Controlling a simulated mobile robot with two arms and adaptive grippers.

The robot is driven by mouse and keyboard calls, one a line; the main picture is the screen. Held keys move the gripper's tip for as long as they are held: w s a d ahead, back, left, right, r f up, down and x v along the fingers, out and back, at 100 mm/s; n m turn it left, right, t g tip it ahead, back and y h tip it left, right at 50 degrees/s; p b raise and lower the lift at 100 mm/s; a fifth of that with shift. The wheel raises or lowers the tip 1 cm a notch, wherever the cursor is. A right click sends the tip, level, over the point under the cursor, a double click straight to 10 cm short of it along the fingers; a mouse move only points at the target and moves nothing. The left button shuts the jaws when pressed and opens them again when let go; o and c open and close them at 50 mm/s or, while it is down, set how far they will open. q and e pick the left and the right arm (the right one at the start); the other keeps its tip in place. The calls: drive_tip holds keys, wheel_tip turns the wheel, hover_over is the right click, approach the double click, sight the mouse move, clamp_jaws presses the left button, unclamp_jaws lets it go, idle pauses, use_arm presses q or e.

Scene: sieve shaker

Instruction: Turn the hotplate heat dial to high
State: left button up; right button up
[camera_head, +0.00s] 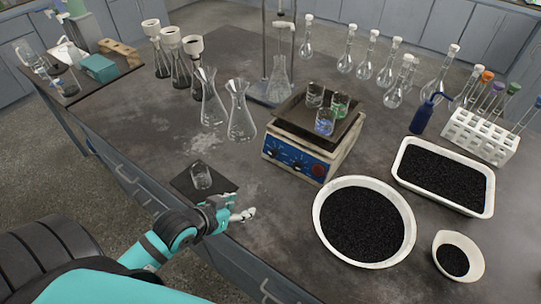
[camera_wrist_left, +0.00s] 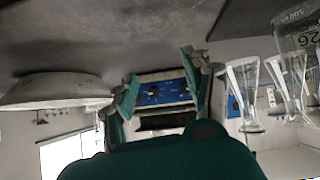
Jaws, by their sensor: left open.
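The hotplate (camera_head: 335,152) stands mid-table with a blue front panel (camera_head: 291,158) that carries dark dials and a red spot at its right end. Its dark top holds several small beakers, one with blue liquid (camera_head: 325,121) and one with green. The dial pointers are too small to read. My left gripper (camera_head: 243,214) is over the table's front edge, in front of and left of the hotplate, apart from it and empty. In the left wrist view, which looks upside down, the open fingers (camera_wrist_left: 160,82) frame the blue panel (camera_wrist_left: 165,93) from a distance. My right gripper is out of view.
A small beaker (camera_head: 201,177) on a dark pad is just behind my left gripper. Two conical flasks (camera_head: 241,121) stand left of the hotplate. A white bowl of black grains (camera_head: 319,222) stands to its right front. Bare tabletop lies between gripper and panel.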

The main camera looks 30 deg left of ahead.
use_arm(q)
drive_tip(key=w+a+r+n+t, duration=0.1)
drive_tip(key=w+a+r+t, duration=0.25)
drive_tip(key=w+r, duration=0.2)
approach(271, 155)
drive_tip(key=shift+h, duration=0.3)
drive_tip(key=x, duration=0.9)
drive_tip(key=shift+w+a+p, duration=0.1)
drive_tip(key=shift+p, duration=0.3)
drive_tip(key=shift+c, duration=0.3)
clamp_jaws()
